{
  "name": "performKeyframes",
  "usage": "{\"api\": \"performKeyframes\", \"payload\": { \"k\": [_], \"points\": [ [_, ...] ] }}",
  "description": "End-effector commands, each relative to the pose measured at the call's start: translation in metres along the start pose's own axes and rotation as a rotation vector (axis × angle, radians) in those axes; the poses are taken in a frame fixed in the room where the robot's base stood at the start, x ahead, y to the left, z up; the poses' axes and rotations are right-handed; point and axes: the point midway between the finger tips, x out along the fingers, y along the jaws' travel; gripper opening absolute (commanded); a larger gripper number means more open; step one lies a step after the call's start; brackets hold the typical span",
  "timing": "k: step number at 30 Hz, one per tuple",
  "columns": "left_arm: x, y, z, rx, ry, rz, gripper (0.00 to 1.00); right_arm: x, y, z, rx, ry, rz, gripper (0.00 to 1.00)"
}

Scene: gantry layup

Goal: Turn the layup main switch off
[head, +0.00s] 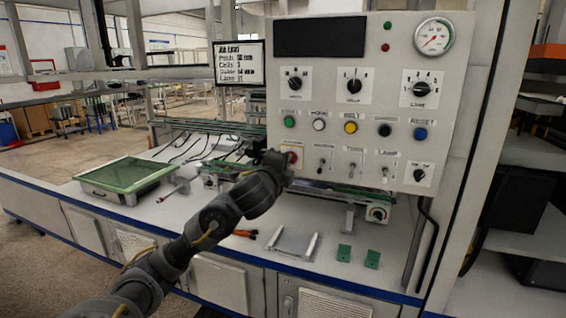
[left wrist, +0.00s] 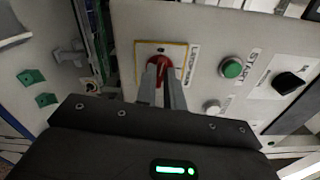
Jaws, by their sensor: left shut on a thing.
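The layup main switch is a red rotary knob (head: 293,157) on a yellow-edged plate at the lower left of the grey control panel (head: 300,90). It also shows in the left wrist view as a red knob (left wrist: 158,63) at the top of the fingers, beside a label turned sideways. My left gripper (head: 286,160) reaches the panel from the left and is shut on this knob. In the left wrist view its two fingers (left wrist: 160,78) stand on either side of the knob and hide part of it. I cannot tell the knob's exact angle. My right gripper is not in view.
Above the switch are a green START button (head: 289,121) and a row of other buttons. Toggles (head: 321,166) sit close to its right. Below, the bench (head: 230,220) holds a green-topped tray (head: 125,176), a metal bracket (head: 293,243) and two green blocks (head: 345,252).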

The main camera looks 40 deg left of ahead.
Motion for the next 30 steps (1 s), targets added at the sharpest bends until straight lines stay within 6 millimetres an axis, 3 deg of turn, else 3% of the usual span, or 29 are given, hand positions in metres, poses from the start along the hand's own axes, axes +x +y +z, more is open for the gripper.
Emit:
{"api": "performKeyframes", "payload": {
  "k": [12, 28, 29, 30],
  "points": [
    [-0.0003, 0.0035, -0.0027, -0.158, 0.004, 0.006, 0.0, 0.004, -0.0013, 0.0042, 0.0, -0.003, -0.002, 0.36],
    [-0.0004, 0.0037, -0.0028, -0.178, 0.004, 0.006, 0.0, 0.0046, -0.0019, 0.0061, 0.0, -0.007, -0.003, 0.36],
    [-0.0004, 0.0038, -0.0028, -0.177, 0.004, 0.006, 0.14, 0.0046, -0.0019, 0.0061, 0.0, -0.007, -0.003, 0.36],
    [-0.0004, 0.0036, -0.0027, -0.178, 0.004, 0.006, 0.19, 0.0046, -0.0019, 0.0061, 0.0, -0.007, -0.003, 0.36]
  ]
}}
